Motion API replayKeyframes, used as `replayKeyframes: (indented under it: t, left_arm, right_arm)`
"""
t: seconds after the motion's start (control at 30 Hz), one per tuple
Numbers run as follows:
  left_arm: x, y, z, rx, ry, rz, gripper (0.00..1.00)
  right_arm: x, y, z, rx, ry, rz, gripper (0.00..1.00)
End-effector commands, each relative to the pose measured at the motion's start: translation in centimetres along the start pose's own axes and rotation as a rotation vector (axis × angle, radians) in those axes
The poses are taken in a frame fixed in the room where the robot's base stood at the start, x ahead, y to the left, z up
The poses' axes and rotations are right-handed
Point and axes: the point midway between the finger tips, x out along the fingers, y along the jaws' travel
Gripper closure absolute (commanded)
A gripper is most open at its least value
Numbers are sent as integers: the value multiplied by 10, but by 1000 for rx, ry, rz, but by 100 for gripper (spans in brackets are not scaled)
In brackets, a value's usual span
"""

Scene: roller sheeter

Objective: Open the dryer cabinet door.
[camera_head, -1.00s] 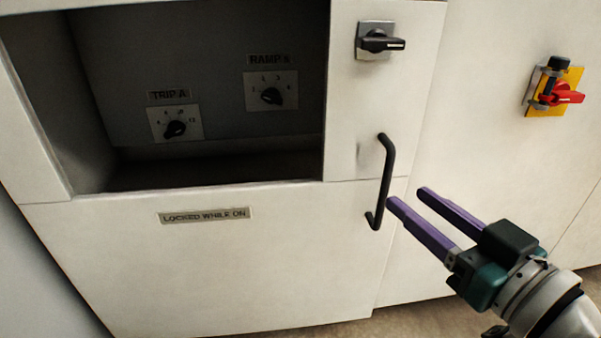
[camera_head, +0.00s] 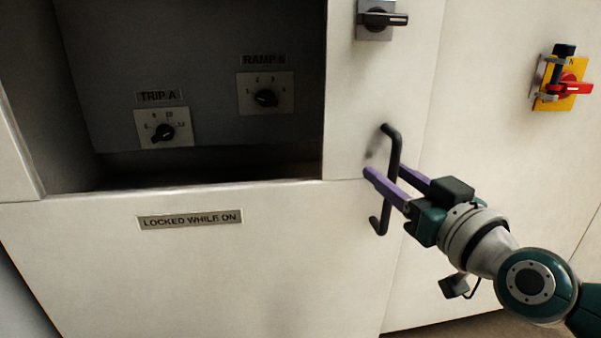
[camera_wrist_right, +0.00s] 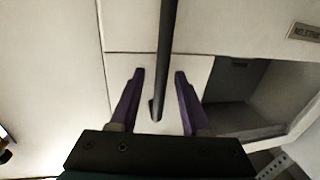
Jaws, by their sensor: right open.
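The dryer cabinet door (camera_head: 200,275) is a cream panel that looks shut, with a dark recess in it. Its black bar handle (camera_head: 393,155) is upright near the door's right edge. My right gripper (camera_head: 386,171) is open at the handle, with one purple finger on each side of the bar. In the right wrist view the handle (camera_wrist_right: 167,50) runs between the two spread fingers (camera_wrist_right: 158,75), with a gap on both sides. My left gripper is not in view.
A black rotary switch (camera_head: 378,18) sits above the handle. A red switch on a yellow plate (camera_head: 565,84) is at the right. Dials labelled TRIP A (camera_head: 163,128) and RAMP (camera_head: 265,94) sit in the recess. A label (camera_head: 190,219) reads LOCKED WHILE ON.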

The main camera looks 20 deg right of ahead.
Motion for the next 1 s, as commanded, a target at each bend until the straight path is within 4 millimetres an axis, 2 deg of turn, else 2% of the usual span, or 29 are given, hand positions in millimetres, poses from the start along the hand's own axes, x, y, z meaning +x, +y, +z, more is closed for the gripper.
replayKeyframes:
  t: [0.27, 0.67, 1.0]
  left_arm:
    - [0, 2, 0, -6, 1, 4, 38]
    - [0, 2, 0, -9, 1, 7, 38]
    - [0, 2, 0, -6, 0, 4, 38]
  right_arm:
    - [1, 0, 0, 0, -1, 0, 55]
    - [1, 0, 0, 0, -1, -1, 100]
    - [1, 0, 0, 0, -1, 0, 100]
